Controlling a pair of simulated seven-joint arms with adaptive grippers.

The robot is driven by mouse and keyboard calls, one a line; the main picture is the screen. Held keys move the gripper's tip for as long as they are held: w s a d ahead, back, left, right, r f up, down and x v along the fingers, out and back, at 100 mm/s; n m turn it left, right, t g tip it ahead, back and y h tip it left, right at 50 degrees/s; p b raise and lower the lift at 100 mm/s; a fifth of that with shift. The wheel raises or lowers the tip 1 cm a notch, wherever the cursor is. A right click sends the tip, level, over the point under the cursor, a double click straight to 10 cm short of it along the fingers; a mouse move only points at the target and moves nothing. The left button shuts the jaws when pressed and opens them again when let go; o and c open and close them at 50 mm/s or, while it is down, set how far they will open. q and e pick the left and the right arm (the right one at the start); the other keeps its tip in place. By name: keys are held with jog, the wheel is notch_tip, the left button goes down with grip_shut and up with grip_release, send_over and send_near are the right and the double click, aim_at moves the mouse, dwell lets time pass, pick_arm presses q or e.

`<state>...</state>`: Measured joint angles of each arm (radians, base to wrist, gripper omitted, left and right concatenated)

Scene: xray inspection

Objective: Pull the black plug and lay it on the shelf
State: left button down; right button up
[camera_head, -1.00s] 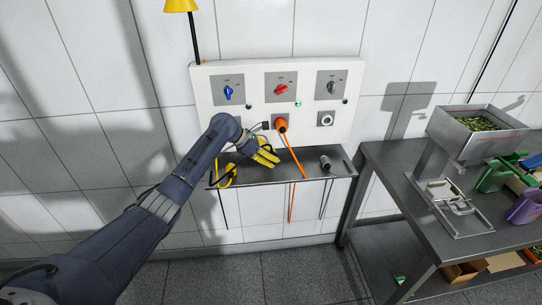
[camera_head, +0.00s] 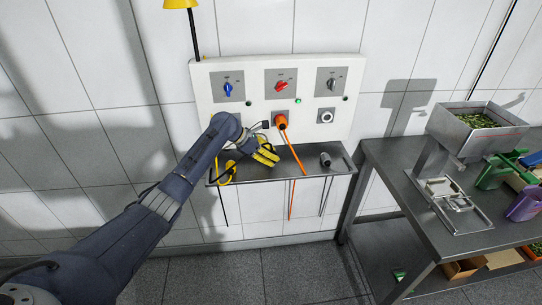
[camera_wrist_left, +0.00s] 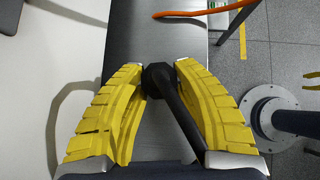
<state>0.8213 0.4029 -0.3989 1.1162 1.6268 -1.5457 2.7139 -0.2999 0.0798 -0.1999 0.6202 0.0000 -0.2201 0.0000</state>
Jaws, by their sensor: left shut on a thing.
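My left gripper (camera_head: 265,153) has yellow ribbed fingers and is low over the left-middle of the grey shelf (camera_head: 300,174). In the left wrist view it is shut on the black plug (camera_wrist_left: 158,77), a dark round head with a dark shaft running back between the fingers. The shelf is under it in that view; I cannot tell whether the plug touches it. My arm covers the left socket of the white panel (camera_head: 304,90).
An orange plug (camera_head: 281,121) is in the middle socket, its orange cable hanging over the shelf. The right socket (camera_head: 326,116) is empty. A grey plug (camera_head: 325,160) is on the shelf's right. A metal table (camera_head: 390,170) with trays stands right.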

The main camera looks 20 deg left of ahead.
pick_arm(q)
jog(key=shift+f, duration=0.7)
jog(key=c, duration=1)
grip_release()
jog(key=shift+o, duration=0.2)
jog(key=v, duration=1.2)
